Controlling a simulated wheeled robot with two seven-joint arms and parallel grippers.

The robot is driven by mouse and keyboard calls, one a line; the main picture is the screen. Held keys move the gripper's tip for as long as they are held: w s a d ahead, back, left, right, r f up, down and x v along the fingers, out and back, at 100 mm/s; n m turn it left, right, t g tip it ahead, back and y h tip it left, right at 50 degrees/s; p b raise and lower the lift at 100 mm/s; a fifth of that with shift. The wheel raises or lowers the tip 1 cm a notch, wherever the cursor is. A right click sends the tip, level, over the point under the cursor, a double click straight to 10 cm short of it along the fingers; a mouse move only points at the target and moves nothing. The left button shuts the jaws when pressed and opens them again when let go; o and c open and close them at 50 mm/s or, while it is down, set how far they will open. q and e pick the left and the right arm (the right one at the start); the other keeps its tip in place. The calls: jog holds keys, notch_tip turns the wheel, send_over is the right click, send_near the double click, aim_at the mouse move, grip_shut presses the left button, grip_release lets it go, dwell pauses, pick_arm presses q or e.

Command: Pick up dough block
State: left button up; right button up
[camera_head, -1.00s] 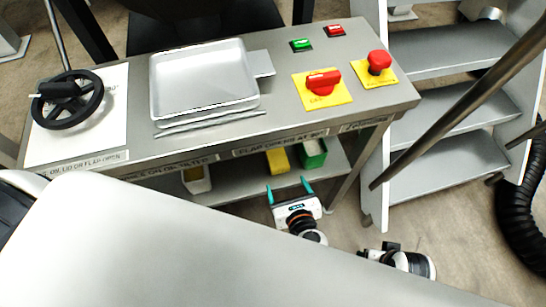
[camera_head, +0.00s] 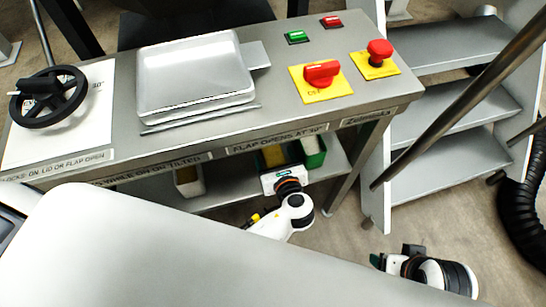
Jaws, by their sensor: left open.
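I cannot clearly make out a dough block. A yellow thing (camera_head: 273,156) shows on the lower shelf under the steel table, partly covered by the table edge and my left gripper; I cannot tell if it is a bin or a block. My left gripper (camera_head: 281,172) reaches in under the table's front edge, just in front of the yellow thing. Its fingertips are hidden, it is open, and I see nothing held. My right gripper (camera_head: 378,261) is low at the lower right, over the floor; only a bit of a teal finger shows.
A green bin (camera_head: 313,151) and a pale bin (camera_head: 188,181) stand on the lower shelf (camera_head: 230,194). The table above (camera_head: 290,112) holds a metal tray (camera_head: 195,75), a handwheel (camera_head: 48,97) and red switches. Metal steps (camera_head: 450,115) and a dark rail are at the right.

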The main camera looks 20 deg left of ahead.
pick_arm(q)
jog(key=shift+x, duration=1.1)
jog(key=c, duration=1.2)
